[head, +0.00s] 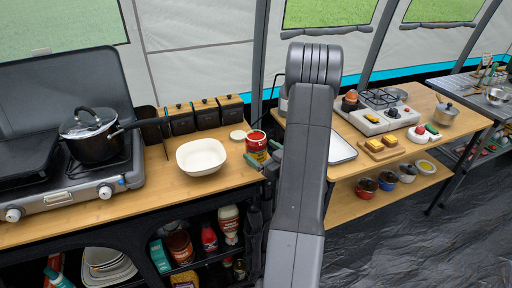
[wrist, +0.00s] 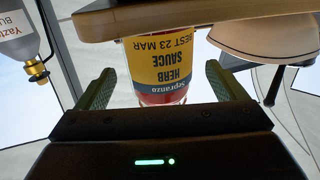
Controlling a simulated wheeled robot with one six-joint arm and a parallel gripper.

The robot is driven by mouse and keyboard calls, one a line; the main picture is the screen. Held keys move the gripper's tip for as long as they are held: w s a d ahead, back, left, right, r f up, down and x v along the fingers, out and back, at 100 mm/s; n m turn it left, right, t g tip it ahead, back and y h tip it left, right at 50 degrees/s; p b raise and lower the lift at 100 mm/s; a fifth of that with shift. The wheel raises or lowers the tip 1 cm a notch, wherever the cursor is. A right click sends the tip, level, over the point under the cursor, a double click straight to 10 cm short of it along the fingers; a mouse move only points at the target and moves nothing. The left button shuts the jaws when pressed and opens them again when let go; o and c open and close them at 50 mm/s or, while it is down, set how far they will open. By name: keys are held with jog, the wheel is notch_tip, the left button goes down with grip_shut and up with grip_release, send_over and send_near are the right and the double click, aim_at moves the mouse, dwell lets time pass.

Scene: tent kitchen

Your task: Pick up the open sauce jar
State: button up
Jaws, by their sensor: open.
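The open sauce jar (head: 256,147) stands near the right end of the wooden counter, with red sauce showing at its open top. It has a yellow and blue label. In the wrist view, which is upside down, the jar (wrist: 158,55) reads "Herb Sauce". My gripper (head: 263,155) is at the jar in the head view, partly hidden by my arm. In the wrist view my open gripper (wrist: 160,78) has one green-padded finger on each side of the jar, with gaps between. The jar's base is at the counter.
A white bowl (head: 201,158) stands just left of the jar, with a small round lid (head: 238,134) behind. A stove with a black pot (head: 92,136) is further left. A gas canister (wrist: 22,35) shows in the wrist view. A second table (head: 350,178) stands to the right.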

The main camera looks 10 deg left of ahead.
aim_at(256, 144)
jog(key=shift+w+a+r+p, duration=0.2)
jog(key=shift+w+a, duration=0.25)
jog(key=shift+a, duration=0.15)
jog(key=shift+w+a+r+p, duration=0.2)
jog(key=shift+w+a, duration=0.2)
jog(key=shift+a, duration=0.15)
jog(key=shift+w+a+f, duration=0.1)
jog(key=shift+w+a, duration=0.25)
jog(key=c, duration=1.5)
jog(key=shift+r, duration=0.2)
jog(key=shift+r+b, duration=0.35)
jog(key=shift+r, duration=4.4)
jog(key=shift+r, duration=0.1)
